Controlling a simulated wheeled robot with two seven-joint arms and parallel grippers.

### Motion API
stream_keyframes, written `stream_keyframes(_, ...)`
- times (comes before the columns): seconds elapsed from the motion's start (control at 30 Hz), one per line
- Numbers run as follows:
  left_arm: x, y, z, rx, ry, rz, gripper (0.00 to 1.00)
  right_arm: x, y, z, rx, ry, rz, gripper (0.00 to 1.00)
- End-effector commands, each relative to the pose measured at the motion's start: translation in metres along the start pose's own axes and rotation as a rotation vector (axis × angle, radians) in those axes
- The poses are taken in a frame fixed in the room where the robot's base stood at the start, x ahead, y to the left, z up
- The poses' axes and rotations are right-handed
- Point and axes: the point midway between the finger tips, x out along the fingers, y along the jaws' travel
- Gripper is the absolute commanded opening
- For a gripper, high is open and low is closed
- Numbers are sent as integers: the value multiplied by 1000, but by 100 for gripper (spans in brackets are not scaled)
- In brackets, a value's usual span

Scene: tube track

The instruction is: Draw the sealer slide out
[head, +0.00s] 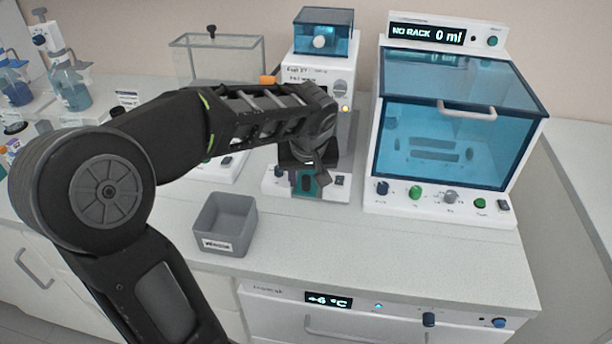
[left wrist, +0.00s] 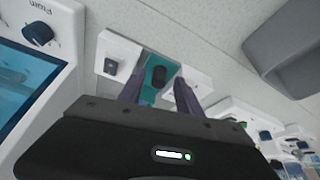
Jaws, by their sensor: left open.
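The sealer (head: 313,72) is a white upright machine with a blue clear top box, standing at the back middle of the counter. Its teal slide (head: 318,179) sits low at its base. In the left wrist view the slide (left wrist: 150,72) lies between two white base parts and bears a dark knob (left wrist: 159,76). My left gripper (left wrist: 160,82) is open, with purple fingers pointing at the slide, one to each side of the knob. Contact cannot be told. In the head view my left gripper (head: 308,168) hangs in front of the sealer and hides part of it. My right gripper is not in view.
A grey bin (head: 225,225) stands on the counter at the front left of the sealer. A large blue-windowed cabinet (head: 455,110) stands close on the right. A clear tank (head: 205,60) is behind my arm. The counter (head: 370,245) in front of the sealer is clear.

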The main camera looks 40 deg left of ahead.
Motion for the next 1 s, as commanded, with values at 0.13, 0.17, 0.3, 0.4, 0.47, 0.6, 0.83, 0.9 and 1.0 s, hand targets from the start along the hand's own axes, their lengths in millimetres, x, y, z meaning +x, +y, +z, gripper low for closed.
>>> stream_keyframes(0.13,-1,0,0,0,1,0,41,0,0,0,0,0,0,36)
stream_keyframes(0.17,-2,0,0,0,1,0,41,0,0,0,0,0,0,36)
stream_keyframes(0.3,-15,0,-1,-1,4,1,41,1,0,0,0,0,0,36)
stream_keyframes(0.4,-30,1,-1,0,4,3,41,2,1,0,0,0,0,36)
stream_keyframes(0.47,-40,1,-1,0,4,3,41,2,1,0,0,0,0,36)
stream_keyframes(0.6,-63,0,-1,0,4,2,41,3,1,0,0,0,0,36)
stream_keyframes(0.83,-78,0,0,0,-1,0,41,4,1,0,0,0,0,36)
stream_keyframes(0.9,-78,0,0,0,-1,0,41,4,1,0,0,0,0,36)
stream_keyframes(1.0,-78,0,0,0,-1,0,41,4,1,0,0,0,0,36)
